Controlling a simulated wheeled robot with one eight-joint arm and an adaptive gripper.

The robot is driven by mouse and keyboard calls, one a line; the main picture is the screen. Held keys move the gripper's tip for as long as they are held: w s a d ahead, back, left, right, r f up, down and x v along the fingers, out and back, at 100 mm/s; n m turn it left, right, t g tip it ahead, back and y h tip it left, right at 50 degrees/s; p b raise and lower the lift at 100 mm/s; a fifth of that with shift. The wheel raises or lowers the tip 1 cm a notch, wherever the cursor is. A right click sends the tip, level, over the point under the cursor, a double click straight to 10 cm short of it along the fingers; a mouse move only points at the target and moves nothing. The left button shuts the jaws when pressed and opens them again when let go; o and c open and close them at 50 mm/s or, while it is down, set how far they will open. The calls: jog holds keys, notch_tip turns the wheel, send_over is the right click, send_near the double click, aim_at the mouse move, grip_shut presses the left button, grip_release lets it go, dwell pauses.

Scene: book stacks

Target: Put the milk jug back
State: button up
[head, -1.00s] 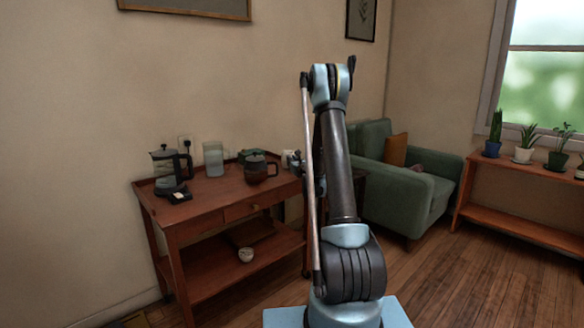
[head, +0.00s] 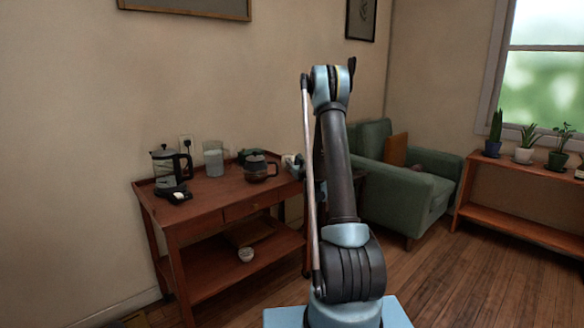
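A small white object (head: 288,160), which may be the milk jug, shows at the right end of the wooden cart's top (head: 222,200). It is partly hidden by my arm, so I cannot tell its full shape. My gripper (head: 298,165) is mostly hidden behind my arm, near the white object; only a small part shows. I cannot tell whether it is open or shut, or whether it touches the object.
The cart top also holds a French press (head: 168,166), a glass container (head: 213,160) and a dark-handled carafe (head: 258,167). A green armchair (head: 400,185) and a plant shelf (head: 520,185) stand right.

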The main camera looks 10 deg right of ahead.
jog(key=v, duration=1)
jog(key=s+a+r+n+g+y, duration=0.35)
jog(key=s+a+r+n, duration=0.35)
jog(key=s+n, duration=0.3)
jog(key=s+a+n+g, duration=0.3)
jog(key=s+n+g, duration=0.1)
jog(key=s+n, duration=0.7)
jog(key=s+d+f+n+g+h, duration=0.2)
jog(key=s+d+f+n, duration=0.1)
jog(key=s, duration=0.8)
jog(key=s+d+f+n+g+h, duration=0.2)
jog(key=s+d+n+g+h, duration=0.1)
jog(key=s, duration=0.9)
jog(key=s+d+f+n+g+h, duration=0.2)
jog(key=s+n, duration=0.4)
jog(key=s, duration=0.5)
jog(key=shift+s+d+f+n+g, duration=0.3)
jog(key=shift+d+f, duration=0.55)
jog(key=shift+d, duration=0.5)
jog(key=shift+o, duration=0.2)
jog(key=shift+h, duration=0.25)
